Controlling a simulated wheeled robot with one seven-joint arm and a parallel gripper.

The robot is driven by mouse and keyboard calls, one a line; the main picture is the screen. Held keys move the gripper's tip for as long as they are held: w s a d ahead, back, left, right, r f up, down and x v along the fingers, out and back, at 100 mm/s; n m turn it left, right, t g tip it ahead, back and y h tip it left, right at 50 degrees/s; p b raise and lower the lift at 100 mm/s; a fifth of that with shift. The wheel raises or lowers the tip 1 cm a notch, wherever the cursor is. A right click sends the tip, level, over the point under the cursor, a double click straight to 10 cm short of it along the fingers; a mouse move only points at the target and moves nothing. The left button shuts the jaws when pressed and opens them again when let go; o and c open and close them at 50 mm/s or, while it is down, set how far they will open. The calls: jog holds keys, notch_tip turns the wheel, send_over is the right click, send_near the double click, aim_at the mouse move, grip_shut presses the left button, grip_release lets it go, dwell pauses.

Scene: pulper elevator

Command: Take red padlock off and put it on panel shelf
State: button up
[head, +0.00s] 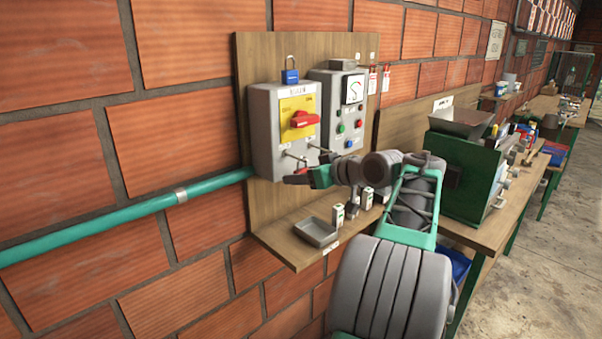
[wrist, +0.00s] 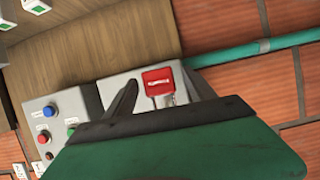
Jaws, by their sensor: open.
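The red padlock (wrist: 158,80) shows in the wrist view with a pale label on its body, its metal shackle at the front of the grey switch box (head: 262,140). In the head view only a bit of red shows by my fingers; the rest is hidden. My gripper (head: 298,177) is open at the lower front of the box. In the wrist view its two dark fingers (wrist: 160,90) appear on either side of the padlock; contact cannot be told. The panel shelf (head: 283,243) is the wooden ledge below the box.
A grey tray (head: 316,232) and small tagged items (head: 338,215) stand on the shelf. A blue padlock (head: 290,72) sits atop the switch box, which has a red rotary handle (head: 303,119). A button box (head: 346,100) is at right. Bare shelf lies left of the tray.

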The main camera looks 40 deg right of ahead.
jog(key=shift+c, duration=0.5)
grip_shut()
